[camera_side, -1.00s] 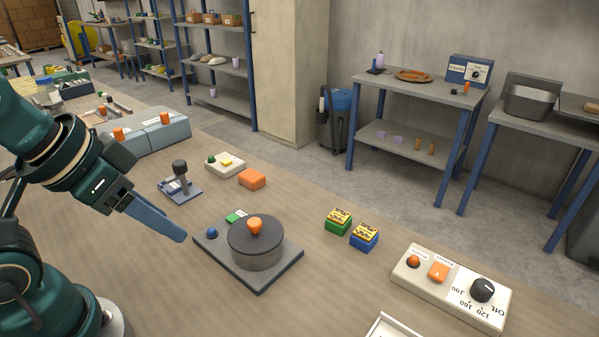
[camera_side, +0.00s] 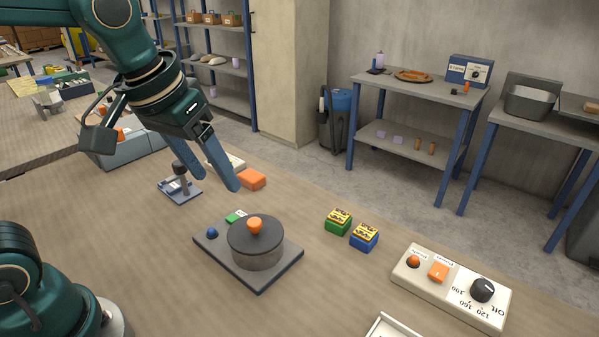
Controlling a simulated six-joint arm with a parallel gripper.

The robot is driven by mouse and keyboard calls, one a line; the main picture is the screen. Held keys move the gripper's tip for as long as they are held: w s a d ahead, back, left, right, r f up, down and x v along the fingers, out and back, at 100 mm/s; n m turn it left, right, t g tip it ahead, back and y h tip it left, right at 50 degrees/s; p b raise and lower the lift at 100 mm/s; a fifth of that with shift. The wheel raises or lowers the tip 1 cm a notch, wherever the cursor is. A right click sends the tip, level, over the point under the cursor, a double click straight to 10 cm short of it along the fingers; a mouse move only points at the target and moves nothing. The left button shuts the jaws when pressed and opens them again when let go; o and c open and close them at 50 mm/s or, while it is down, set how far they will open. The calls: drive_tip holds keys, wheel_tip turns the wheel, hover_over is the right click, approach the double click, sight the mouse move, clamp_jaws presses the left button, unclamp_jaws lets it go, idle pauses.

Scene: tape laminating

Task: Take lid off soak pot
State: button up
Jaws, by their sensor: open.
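The soak pot (camera_side: 257,258) is a grey round pot on a dark square base plate (camera_side: 262,286). Its dark lid (camera_side: 240,234) is on top, with an orange knob (camera_side: 254,225) in the middle. My gripper (camera_side: 212,183) is above and behind the pot, to the upper left of the knob in the picture. Its two blue fingers are apart with nothing between them, and they point down to the right. The fingertips are clear of the lid and knob.
A blue button (camera_side: 212,233) and a green piece (camera_side: 233,217) sit on the base plate. An orange block (camera_side: 251,179) and a small lever device (camera_side: 181,185) are behind. Green (camera_side: 338,222) and blue (camera_side: 364,237) boxes and a control panel (camera_side: 452,287) stand right.

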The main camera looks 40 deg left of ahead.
drive_tip(key=g, duration=0.2)
approach(254, 221)
drive_tip(key=f, duration=0.1)
drive_tip(key=w+f, duration=0.1)
drive_tip(key=f, duration=0.1)
drive_tip(key=shift+f+g, duration=0.2)
drive_tip(key=shift+g, duration=0.1)
drive_tip(key=shift+w+f, duration=0.15)
drive_tip(key=shift+f, duration=1.1)
drive_tip(key=shift+w+f, duration=0.1)
drive_tip(key=shift+f, duration=1.15)
clamp_jaws()
